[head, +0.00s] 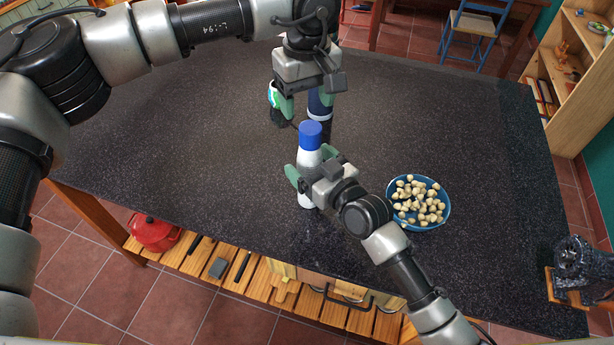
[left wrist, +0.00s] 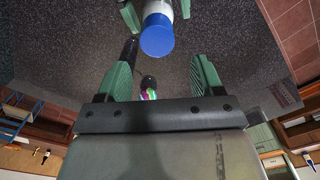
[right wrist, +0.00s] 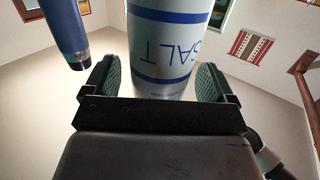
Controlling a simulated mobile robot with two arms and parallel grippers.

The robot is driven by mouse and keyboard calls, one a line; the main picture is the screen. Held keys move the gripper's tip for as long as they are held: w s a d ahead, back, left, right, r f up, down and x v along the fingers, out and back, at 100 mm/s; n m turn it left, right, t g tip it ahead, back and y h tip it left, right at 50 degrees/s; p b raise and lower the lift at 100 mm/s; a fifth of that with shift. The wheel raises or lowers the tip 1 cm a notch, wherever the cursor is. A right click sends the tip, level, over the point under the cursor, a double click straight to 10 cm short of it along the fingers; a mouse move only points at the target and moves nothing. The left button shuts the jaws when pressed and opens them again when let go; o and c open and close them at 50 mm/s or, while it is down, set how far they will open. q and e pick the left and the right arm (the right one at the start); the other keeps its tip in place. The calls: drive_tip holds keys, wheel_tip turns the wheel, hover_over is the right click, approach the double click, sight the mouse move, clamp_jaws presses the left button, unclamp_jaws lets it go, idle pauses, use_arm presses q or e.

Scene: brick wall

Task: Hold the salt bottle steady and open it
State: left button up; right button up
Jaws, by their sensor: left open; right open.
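The salt bottle (head: 307,160) stands upright on the dark counter, white with a blue cap (head: 310,134). The cap also shows at the top of the left wrist view (left wrist: 157,37). The "SALT" lettering on the bottle (right wrist: 172,45) fills the middle of the right wrist view. My right gripper (head: 302,177) is open, with its fingers on either side of the bottle's lower body; contact is not clear. My left gripper (head: 301,104) is open and empty, pointing down beyond the cap, apart from it.
A dark blue bottle (head: 320,103) stands behind the salt bottle, close to my left gripper. A blue bowl of pale round pieces (head: 446,211) sits at the right. The counter's left side is clear.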

sight(312, 128)
use_arm(q)
drive_tip(key=shift+d, duration=0.15)
use_arm(e)
drive_tip(key=shift+w+a, duration=0.15)
drive_tip(key=shift+w, duration=0.1)
use_arm(q)
drive_tip(key=shift+s+d+r, duration=0.25)
drive_tip(key=shift+s+d, duration=0.1)
drive_tip(key=shift+s, duration=0.05)
use_arm(e)
drive_tip(key=shift+s+r, duration=0.15)
drive_tip(key=shift+r, duration=0.05)
use_arm(q)
drive_tip(key=shift+w+a+f, duration=0.1)
drive_tip(key=shift+w+a, duration=0.05)
drive_tip(key=shift+a, duration=0.05)
use_arm(e)
drive_tip(key=shift+f, duration=0.1)
drive_tip(key=shift+c, duration=0.9)
drive_tip(key=shift+w, duration=0.2)
drive_tip(key=shift+c, duration=1.1)
clamp_jaws()
use_arm(q)
drive_tip(key=m, duration=0.4)
drive_tip(key=shift+d+m, duration=0.2)
drive_tip(key=shift+m, duration=0.1)
drive_tip(key=m, duration=0.4)
drive_tip(key=shift+f, duration=4)
drive_tip(key=shift+c, duration=0.2)
